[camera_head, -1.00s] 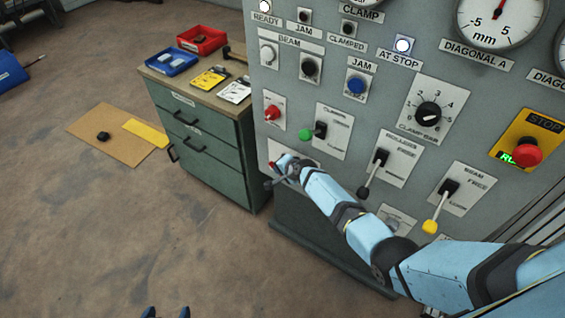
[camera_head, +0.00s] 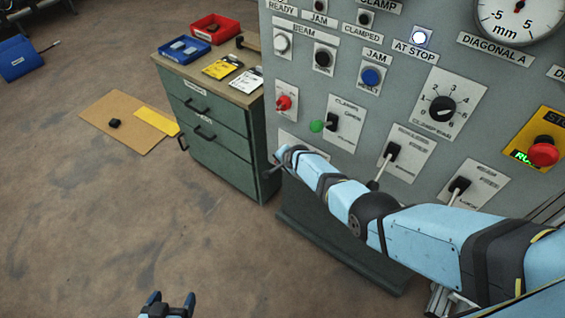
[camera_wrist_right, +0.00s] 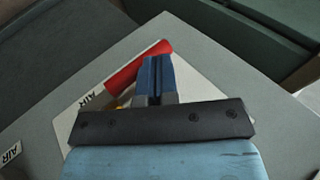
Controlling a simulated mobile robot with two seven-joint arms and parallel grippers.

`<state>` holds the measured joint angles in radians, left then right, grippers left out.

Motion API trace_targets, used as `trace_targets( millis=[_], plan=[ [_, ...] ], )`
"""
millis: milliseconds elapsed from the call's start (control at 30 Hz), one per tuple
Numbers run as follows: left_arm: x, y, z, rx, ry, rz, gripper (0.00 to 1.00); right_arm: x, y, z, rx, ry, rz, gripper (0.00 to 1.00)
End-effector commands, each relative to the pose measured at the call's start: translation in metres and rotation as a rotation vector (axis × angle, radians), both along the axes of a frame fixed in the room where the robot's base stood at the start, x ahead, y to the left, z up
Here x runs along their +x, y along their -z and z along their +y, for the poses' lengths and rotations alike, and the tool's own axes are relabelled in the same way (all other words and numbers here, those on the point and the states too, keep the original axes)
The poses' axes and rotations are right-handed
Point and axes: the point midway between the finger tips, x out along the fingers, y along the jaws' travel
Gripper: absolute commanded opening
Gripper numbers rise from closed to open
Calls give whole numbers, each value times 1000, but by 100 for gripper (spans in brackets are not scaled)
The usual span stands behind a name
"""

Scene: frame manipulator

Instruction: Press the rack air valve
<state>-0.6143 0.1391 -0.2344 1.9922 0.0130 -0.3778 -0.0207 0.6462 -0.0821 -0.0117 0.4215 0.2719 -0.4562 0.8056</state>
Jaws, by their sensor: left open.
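The air valve shows in the right wrist view as a red handle (camera_wrist_right: 138,66) on a pale plate with "AIR" labels. A bit of yellow shows under the handle. My right gripper (camera_wrist_right: 158,62) has its blue fingers together, just right of the handle and overlapping it in the picture; I cannot tell if they touch. In the head view my right gripper (camera_head: 281,156) is at the lower left of the grey control panel (camera_head: 410,65), in front of the valve's plate (camera_head: 303,146), and the handle is hidden. My left gripper (camera_head: 170,305) is open and empty, low over the floor.
More levers and a red stop button (camera_head: 543,151) are farther right. A green drawer cabinet (camera_head: 212,125) stands left of the panel. The floor is open at lower left.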

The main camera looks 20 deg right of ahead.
Motion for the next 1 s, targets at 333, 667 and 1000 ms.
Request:
trace_targets(
  millis=[333, 667, 1000],
  plan=[
    [1, -1, -1, -2, 1, -6, 78, 0, 2, 1, 0, 0, 1, 0],
    [0, -5, 0, 0, 1, 1, 78, -4, -4, 0, 1, -1, 2, 0],
    [1, -47, 1, 3, 0, -6, 78, -34, -48, -11, 1, 0, -1, 0]
  ],
)
